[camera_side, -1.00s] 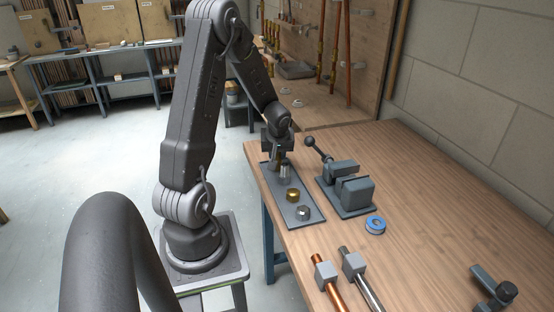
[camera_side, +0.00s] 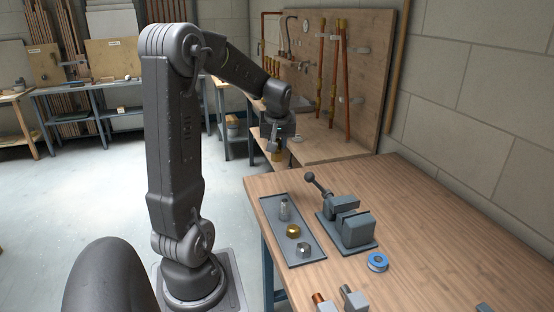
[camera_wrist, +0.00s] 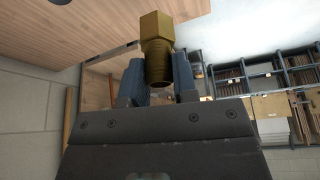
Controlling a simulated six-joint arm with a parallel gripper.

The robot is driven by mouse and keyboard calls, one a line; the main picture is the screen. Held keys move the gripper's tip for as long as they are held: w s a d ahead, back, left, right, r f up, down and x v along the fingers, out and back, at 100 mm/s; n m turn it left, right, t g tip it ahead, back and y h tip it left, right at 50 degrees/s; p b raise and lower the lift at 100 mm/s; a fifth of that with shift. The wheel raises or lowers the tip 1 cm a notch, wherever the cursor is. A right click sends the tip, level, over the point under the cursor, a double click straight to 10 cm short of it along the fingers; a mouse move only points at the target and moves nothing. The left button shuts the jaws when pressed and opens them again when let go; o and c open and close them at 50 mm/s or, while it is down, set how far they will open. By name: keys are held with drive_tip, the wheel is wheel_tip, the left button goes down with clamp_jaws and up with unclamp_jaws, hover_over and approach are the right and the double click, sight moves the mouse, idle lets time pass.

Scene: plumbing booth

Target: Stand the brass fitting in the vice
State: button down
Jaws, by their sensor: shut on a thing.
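My gripper (camera_side: 276,149) is shut on the brass fitting (camera_side: 278,157) and holds it in the air, beyond the tray's far end in the side view. In the wrist view the fitting (camera_wrist: 157,32) has a faceted head and a threaded end, and the two fingers (camera_wrist: 158,78) clasp the threaded part. The grey vice (camera_side: 348,224) stands on the bench to the right, with its ball-ended handle (camera_side: 311,178) pointing up and left. The gap between its jaws looks empty.
A grey tray (camera_side: 275,215) holds a silver cylinder (camera_side: 284,210), a brass nut (camera_side: 293,231) and a steel nut (camera_side: 303,250). A blue-ringed roll (camera_side: 377,262) lies right of the vice. Copper and steel pipe pieces lie at the front.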

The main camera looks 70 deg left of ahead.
wheel_tip(320, 180, up, 2)
drive_tip(key=shift+r, duration=0.1)
drive_tip(key=w+d, duration=1.5)
drive_tip(key=d, duration=0.5)
drive_tip(key=shift+s+a+f, duration=0.1)
drive_tip(key=shift+a+f, duration=0.05)
drive_tip(key=shift+f, duration=2.8)
drive_tip(key=shift+a+f, duration=0.1)
drive_tip(key=shift+f, duration=2.85)
drive_tip(key=shift+f, duration=0.1)
unclamp_jaws()
